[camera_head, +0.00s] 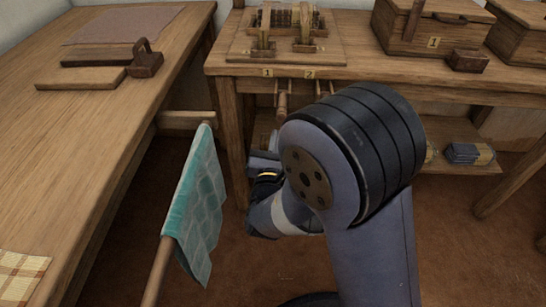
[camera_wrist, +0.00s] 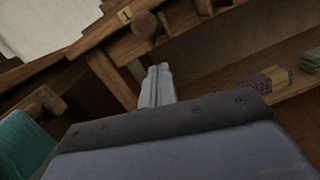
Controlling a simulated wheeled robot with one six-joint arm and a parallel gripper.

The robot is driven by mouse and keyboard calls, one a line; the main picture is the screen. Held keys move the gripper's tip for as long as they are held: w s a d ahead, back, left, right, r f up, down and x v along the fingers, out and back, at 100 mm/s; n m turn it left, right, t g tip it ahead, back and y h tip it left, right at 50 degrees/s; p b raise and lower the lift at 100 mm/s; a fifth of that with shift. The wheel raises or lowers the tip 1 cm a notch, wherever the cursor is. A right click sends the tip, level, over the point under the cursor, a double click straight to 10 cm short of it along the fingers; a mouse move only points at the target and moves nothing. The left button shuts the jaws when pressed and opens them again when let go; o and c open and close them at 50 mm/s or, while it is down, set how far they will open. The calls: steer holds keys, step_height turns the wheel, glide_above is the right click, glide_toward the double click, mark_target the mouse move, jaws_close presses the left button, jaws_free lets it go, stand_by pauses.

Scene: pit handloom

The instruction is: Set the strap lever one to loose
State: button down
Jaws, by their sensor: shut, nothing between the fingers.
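Below the tag marked 1 (camera_head: 268,72) on the back table's front edge, a wooden lever with a rounded end (camera_head: 282,101) sticks out and down. It seems to be strap lever one; whether it stands at loose I cannot tell. In the wrist view a round wooden knob (camera_wrist: 144,23) shows beside a yellow tag (camera_wrist: 125,14), just beyond my gripper. My gripper (camera_wrist: 159,68) is shut and empty, its tips below the knob and apparently apart from it. In the head view my arm mostly hides the gripper's fingers.
A second lever (camera_head: 323,87) hangs under tag 2 (camera_head: 310,74), partly behind my arm. A teal cloth (camera_head: 198,200) hangs on a wooden bar left of my arm. A long wooden table (camera_head: 90,150) fills the left. A low shelf (camera_head: 455,132) holds bundles.

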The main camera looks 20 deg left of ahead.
mark_target(282, 105)
steer(key=shift+w+d+r, duration=0.1)
steer(key=shift+r, duration=0.55)
steer(key=shift+w+d+r, duration=0.1)
steer(key=shift+r, duration=0.5)
steer(key=shift+r, duration=0.1)
steer(key=shift+r+g+p, duration=0.3)
steer(key=shift+p, duration=0.65)
